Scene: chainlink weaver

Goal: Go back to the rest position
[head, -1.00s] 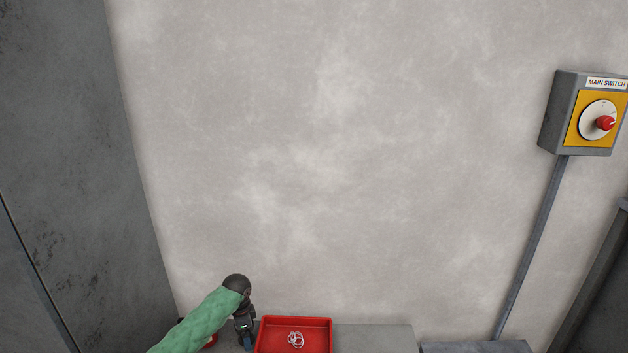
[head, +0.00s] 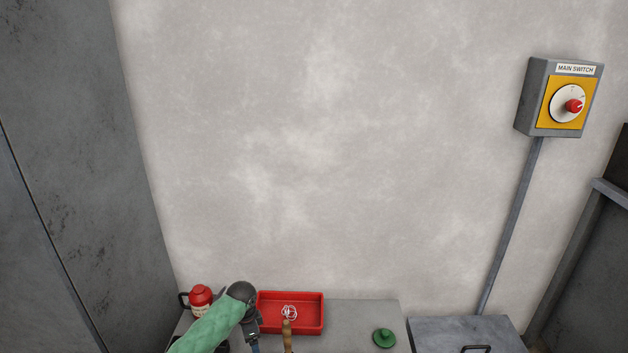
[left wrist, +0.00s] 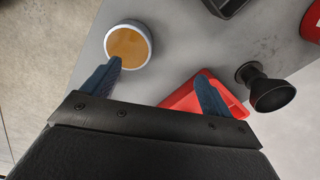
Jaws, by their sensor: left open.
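My left gripper (head: 254,343) is at the bottom of the head view, at the end of my green-sleeved arm, just left of the red tray. In the left wrist view its two blue fingers (left wrist: 158,70) are spread apart with nothing between them. The red tray (head: 262,298) lies on the grey bench and holds several thin pale rings (head: 289,312). Part of the red tray (left wrist: 185,98) also shows behind the fingers in the left wrist view. My right gripper is not in view.
A round cup of amber content (left wrist: 127,46) stands near the left finger. A black flared object (left wrist: 268,92) is at right. A red jug (head: 200,298), wooden handle (head: 287,335) and green knobbed disc (head: 384,338) are on the bench. A main switch box (head: 560,98) hangs on the wall.

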